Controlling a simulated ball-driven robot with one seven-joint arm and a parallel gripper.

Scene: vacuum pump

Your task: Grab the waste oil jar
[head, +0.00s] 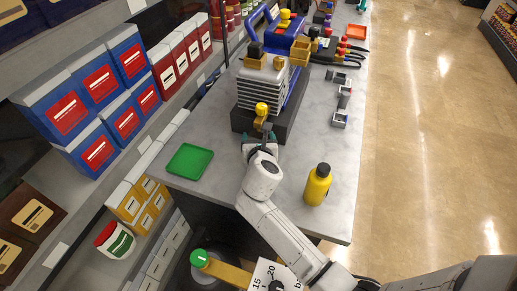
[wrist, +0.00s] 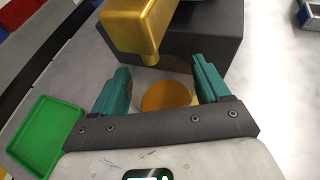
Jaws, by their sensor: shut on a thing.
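The waste oil jar (wrist: 168,97) shows in the wrist view as a pale, roundish vessel with an amber disc of oil. It sits between the green fingers of my gripper (wrist: 163,78), which is shut on it. A gold spout (wrist: 140,30) of the pump hangs just above and beyond the jar, in front of a dark block. In the head view my gripper (head: 261,135) is at the near end of the vacuum pump (head: 262,90), below a yellow knob. The jar is mostly hidden there by my gripper and wrist.
A green tray (head: 190,161) lies left on the grey bench (head: 225,190). A yellow bottle with a black cap (head: 317,185) stands to the right of my arm. Small metal parts (head: 340,95) and tools lie along the right edge. Shelves with boxes line the left.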

